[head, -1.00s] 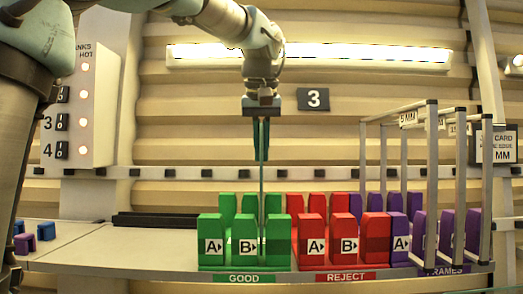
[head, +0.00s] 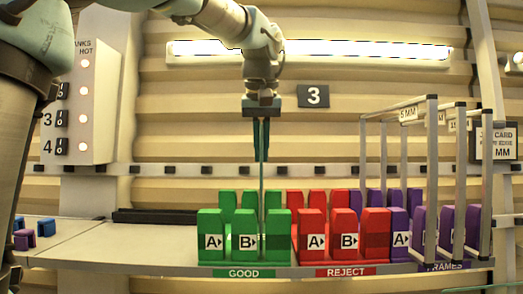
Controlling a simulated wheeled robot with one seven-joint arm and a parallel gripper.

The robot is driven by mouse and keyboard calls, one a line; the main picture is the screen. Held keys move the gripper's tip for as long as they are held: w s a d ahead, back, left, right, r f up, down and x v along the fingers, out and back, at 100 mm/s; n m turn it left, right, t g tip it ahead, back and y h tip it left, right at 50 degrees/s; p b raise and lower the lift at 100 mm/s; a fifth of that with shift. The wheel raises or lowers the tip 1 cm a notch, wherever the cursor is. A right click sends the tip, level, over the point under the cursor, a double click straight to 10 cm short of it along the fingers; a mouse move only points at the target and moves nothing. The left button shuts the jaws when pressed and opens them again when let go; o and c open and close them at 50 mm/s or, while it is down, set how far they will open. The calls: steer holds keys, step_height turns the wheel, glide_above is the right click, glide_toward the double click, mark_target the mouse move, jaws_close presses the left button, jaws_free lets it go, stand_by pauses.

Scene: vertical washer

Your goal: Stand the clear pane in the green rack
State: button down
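The clear pane (head: 262,180) shows edge-on as a thin, upright greenish line. My gripper (head: 261,140) points straight down above the green rack, with its fingers close together on either side of the pane's upper part. The green rack (head: 244,221), labelled GOOD, has upright blocks in a front and a back row. The pane's lower part is in line with the gap between the front block marked B and the block to its right. Its bottom edge is hard to make out, so I cannot tell whether it touches the rack's base.
A red rack (head: 312,221) labelled REJECT stands directly right of the green one. Purple blocks (head: 472,235) with tall grey frames (head: 431,170) stand further right. Small blue and purple pieces (head: 46,229) lie at far left. The bench (head: 85,247) left of the green rack is mostly clear.

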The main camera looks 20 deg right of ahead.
steer(key=shift+f, duration=0.15)
steer(key=c, duration=0.9)
jaws_free()
steer(key=shift+f, duration=0.15)
steer(key=v, duration=1.1)
steer(key=shift+b, duration=0.35)
